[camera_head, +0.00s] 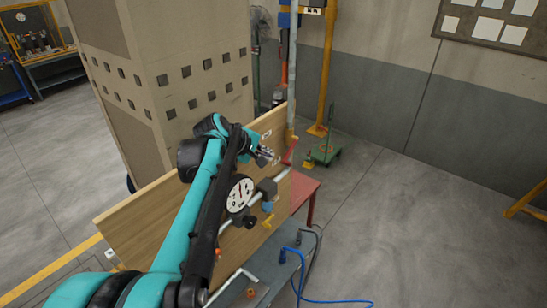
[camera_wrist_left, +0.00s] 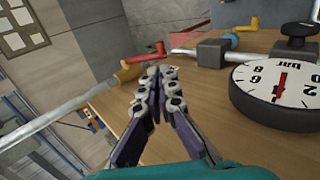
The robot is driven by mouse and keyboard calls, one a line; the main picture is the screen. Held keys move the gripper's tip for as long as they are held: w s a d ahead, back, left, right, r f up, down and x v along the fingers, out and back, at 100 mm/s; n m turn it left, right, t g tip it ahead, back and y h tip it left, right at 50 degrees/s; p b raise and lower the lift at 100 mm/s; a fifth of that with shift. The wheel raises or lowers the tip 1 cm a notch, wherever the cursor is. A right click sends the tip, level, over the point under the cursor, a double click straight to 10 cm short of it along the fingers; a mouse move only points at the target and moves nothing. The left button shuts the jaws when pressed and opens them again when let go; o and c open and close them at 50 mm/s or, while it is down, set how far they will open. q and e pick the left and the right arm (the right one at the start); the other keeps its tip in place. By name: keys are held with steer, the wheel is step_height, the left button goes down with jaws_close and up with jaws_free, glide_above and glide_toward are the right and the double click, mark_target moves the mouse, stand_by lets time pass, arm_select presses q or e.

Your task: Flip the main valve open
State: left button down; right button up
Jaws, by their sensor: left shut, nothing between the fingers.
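A wooden panel (camera_head: 150,228) carries pipework and a white round gauge (camera_head: 240,194), which is large in the left wrist view (camera_wrist_left: 283,86). A red lever handle (camera_head: 290,152) is at the panel's upper right edge, near a vertical pipe. It also shows in the left wrist view (camera_wrist_left: 158,50), beyond the fingertips, beside a brass-coloured fitting (camera_wrist_left: 136,70). A yellow handle (camera_head: 267,222) is lower on the pipework. I cannot tell which handle is the main valve. My left gripper (camera_head: 270,156) is shut and empty, just short of the red lever and apart from it. It points toward the lever (camera_wrist_left: 160,78). My right gripper is out of view.
A grey-blue bench (camera_head: 276,262) stands beneath the panel, with a blue hose (camera_head: 340,301) on the floor. A tall beige block (camera_head: 165,60) stands behind the panel. A green trolley (camera_head: 326,153) is beyond.

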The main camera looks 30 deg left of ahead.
mark_target(288, 163)
arm_select(q)
steer(key=p+x, duration=0.1)
steer(key=x, duration=1.1)
steer(key=shift+w+f, duration=0.25)
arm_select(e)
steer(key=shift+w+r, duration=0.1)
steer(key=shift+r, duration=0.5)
